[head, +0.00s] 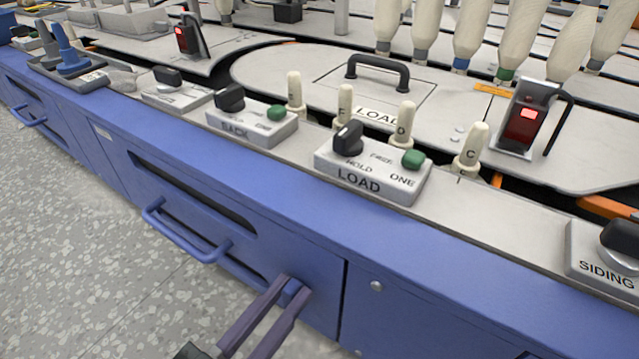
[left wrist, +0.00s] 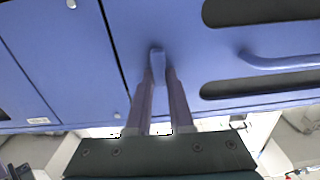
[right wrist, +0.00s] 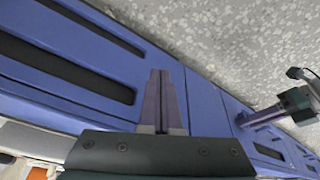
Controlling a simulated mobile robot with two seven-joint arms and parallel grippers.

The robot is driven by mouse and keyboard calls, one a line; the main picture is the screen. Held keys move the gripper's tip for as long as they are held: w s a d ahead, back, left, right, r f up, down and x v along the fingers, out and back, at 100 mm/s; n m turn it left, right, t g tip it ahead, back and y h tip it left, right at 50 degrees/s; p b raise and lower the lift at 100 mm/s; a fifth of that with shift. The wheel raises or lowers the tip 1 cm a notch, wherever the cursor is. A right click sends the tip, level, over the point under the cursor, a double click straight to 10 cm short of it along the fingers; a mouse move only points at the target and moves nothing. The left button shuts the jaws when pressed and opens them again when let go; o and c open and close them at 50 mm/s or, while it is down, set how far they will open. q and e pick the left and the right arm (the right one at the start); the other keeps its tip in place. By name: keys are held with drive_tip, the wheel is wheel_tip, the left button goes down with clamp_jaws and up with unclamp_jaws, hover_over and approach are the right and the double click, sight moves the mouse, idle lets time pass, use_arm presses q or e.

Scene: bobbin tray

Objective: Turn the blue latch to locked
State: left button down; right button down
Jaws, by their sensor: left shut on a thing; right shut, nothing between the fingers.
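The blue latch (head: 293,287) is on the blue cabinet front, low beside a panel seam. My left gripper (head: 289,285) is shut on it, one purple finger on either side. The left wrist view shows the latch (left wrist: 158,62) between the fingertips, which hide part of it. I cannot tell its turn angle or any lock marking. My right gripper (right wrist: 160,76) is shut and empty, in front of a blue panel; it is not in the head view.
A blue bar handle (head: 185,232) and a dark slot (head: 190,190) are left of the latch. Above, the ledge carries switch boxes, including the LOAD box (head: 372,172), and cream pegs. The speckled floor (head: 70,250) is clear.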

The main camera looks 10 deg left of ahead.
use_arm(q)
drive_tip(key=shift+s+d+f+m, duration=0.1)
drive_tip(key=shift+d+f+m, duration=0.1)
drive_tip(key=shift+m, duration=2.7)
drive_tip(key=shift+s+d+f+m, duration=0.15)
drive_tip(key=shift+f+m, duration=0.1)
drive_tip(key=shift+m, duration=2.65)
drive_tip(key=shift+w+d+f+m, duration=0.1)
drive_tip(key=shift+d+f+m, duration=0.1)
drive_tip(key=shift+m, duration=2.7)
drive_tip(key=c, duration=0.8)
unclamp_jaws()
drive_tip(key=shift+s+a, duration=0.1)
drive_tip(key=p+v, duration=0.1)
drive_tip(key=v, duration=0.9)
drive_tip(key=shift+p, duration=0.3)
